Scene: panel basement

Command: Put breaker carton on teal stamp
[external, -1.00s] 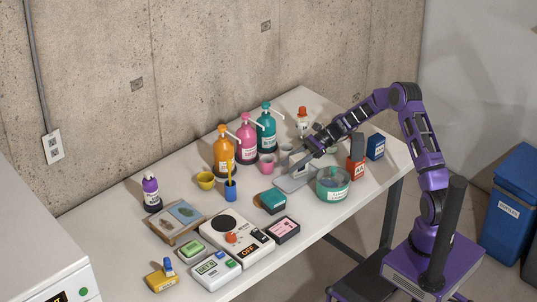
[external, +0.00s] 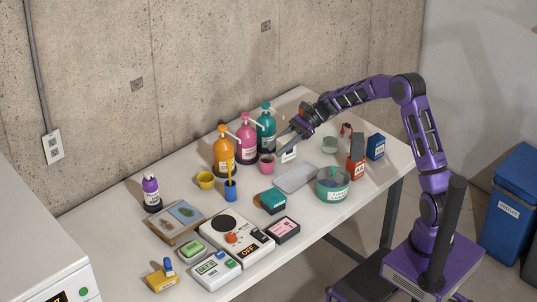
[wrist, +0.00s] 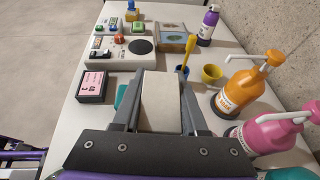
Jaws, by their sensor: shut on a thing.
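The breaker carton, a plain pale box, is held between the fingers of my gripper (external: 290,143). Its pale broad face (wrist: 160,100) fills the space between the fingers in the wrist view, and a small white part (external: 289,156) shows below the fingers in the external view. It is held above the table's back part, in front of the teal pump bottle. The teal stamp (external: 271,199), a teal-topped block with a dark base, lies on the table left of and nearer than my gripper. In the wrist view only a teal sliver (wrist: 122,95) shows beside the left finger.
Orange (external: 224,152), pink (external: 246,140) and teal (external: 266,132) pump bottles line the back. A grey tray (external: 296,178) and a round teal tin (external: 333,186) stand right of the stamp. A pink-labelled box (external: 283,229) and white device (external: 237,240) lie in front.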

